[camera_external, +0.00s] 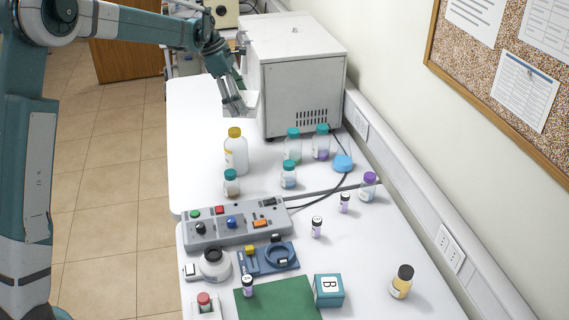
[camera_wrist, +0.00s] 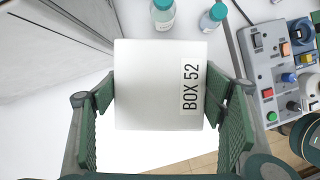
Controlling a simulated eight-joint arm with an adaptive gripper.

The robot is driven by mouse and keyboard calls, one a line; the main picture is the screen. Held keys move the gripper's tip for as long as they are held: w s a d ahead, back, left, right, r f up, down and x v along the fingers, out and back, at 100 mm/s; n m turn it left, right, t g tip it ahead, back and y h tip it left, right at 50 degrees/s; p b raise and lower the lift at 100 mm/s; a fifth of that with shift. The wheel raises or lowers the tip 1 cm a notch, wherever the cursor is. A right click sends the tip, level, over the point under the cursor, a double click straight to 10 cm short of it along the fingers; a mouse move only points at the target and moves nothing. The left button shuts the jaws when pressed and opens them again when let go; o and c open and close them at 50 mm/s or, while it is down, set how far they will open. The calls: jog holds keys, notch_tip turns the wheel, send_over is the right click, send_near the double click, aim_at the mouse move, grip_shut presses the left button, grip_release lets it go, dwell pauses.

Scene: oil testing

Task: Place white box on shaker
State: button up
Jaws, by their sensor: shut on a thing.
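The white box (camera_wrist: 155,85), labelled BOX 52, is held between the green pads of my gripper (camera_wrist: 160,98) in the wrist view. In the external view, my gripper (camera_external: 240,102) is shut on the white box (camera_external: 246,104), in the air over the far table, in front of the large white cabinet. A small blue device (camera_external: 268,258) with a round ring sits on the near table. I cannot tell for sure which piece of equipment is the shaker.
A yellow-capped bottle (camera_external: 236,152) and several teal-capped bottles stand below the box. A grey control panel (camera_external: 235,223) with coloured buttons lies nearer. A green mat (camera_external: 278,300), a blue cube (camera_external: 328,290) marked B and small vials occupy the near table.

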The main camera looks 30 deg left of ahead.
jog(key=s+a+n+t, duration=0.1)
jog(key=s+a+n, duration=0.2)
jog(key=a, duration=1.6)
notch_tip(320, 180, down, 11)
jog(key=shift+s+a+n+y, duration=0.15)
jog(key=shift+n+y, duration=0.15)
jog(key=shift+y, duration=0.1)
jog(key=shift+f, duration=0.15)
jog(key=shift+f, duration=3.05)
jog(key=shift+f, duration=1.85)
jog(key=shift+f, duration=0.2)
